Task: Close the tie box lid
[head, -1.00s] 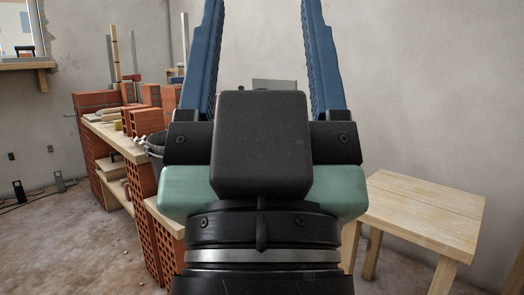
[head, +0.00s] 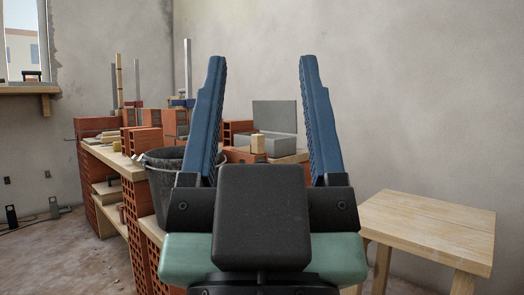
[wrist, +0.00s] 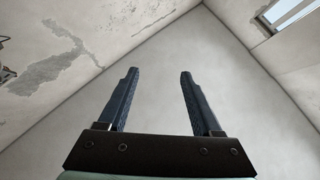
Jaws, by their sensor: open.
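The tie box (head: 270,143) is a grey box on the wooden bench, seen between my fingers in the head view. Its lid (head: 275,115) stands upright at the back, so the box is open. My gripper (head: 258,62) is open and empty, with its two blue fingers pointing up. It is in front of the box from the camera and touches nothing that I can see. The lower part of the bench is hidden behind my gripper.
A dark bucket (head: 165,180) is left of my gripper. Bricks (head: 146,140) are stacked on the bench at left. A low wooden table (head: 425,228) is at right, its top bare.

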